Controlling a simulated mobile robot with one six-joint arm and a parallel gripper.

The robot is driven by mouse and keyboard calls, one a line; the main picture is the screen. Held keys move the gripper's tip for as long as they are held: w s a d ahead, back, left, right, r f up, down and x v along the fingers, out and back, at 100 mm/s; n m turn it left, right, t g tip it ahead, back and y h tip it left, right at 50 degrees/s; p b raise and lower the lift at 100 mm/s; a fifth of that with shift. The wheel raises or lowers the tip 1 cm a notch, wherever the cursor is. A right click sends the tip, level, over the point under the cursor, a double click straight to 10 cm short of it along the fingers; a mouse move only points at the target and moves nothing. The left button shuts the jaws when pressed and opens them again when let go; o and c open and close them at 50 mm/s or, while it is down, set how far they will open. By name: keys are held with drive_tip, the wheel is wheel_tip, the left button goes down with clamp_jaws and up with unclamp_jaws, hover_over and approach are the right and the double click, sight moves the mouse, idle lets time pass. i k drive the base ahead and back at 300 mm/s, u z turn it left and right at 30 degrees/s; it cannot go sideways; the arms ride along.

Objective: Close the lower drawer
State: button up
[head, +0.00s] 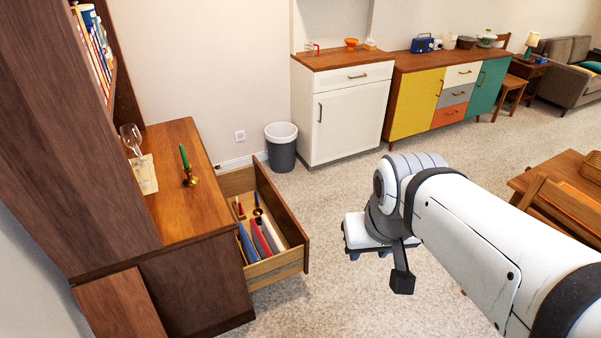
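The lower drawer (283,207) is pulled far out of the dark wooden hutch (195,285), with its front facing right. Inside it are upright blue, red and pale books or folders (258,239) and small candlesticks (257,206). My gripper (368,250) is to the right of the drawer front, apart from it in the picture, over the carpet. It points downward and seems empty. Its fingertips are mostly hidden behind its body, so I cannot tell how far they are open. The outer face of the drawer front and any handle are hidden.
A candlestick with a green candle (187,165) and a glass (131,138) stand on the hutch counter. A grey bin (281,147) stands behind the drawer. A white cabinet (345,110) is at the back. A wooden table (560,175) is at right. Open carpet lies around the drawer front.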

sight(242, 183)
drive_tip(key=z, duration=0.95)
drive_tip(key=i, duration=3.05)
drive_tip(key=u, duration=1.25)
